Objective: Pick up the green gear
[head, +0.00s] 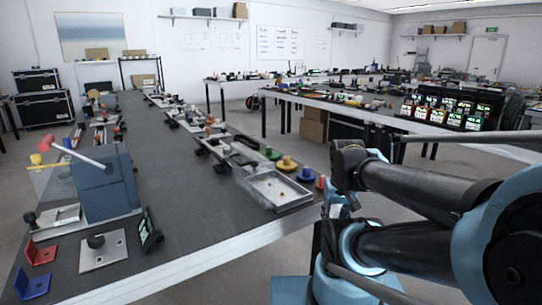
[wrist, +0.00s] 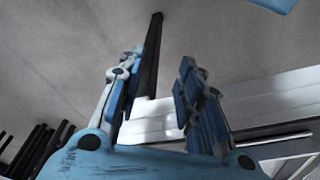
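A small green round piece, which looks like the green gear (head: 272,154), lies on the long dark table (head: 190,205) near its right edge in the head view. A yellow round piece (head: 287,164) with a raised knob sits just right of it and nearer. My gripper (wrist: 156,85) shows in the wrist view with its two blue fingers apart and nothing between them. It points at grey floor and a dark bar. The green gear is not in the wrist view. In the head view my arm is at the right, clear of the gear; its fingers cannot be made out clearly.
A shallow metal tray (head: 276,190) stands just in front of the round pieces, with a blue piece (head: 306,174) to its right. A blue-grey block (head: 106,182) with levers stands at the table's left. Bare tabletop lies in front of the tray.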

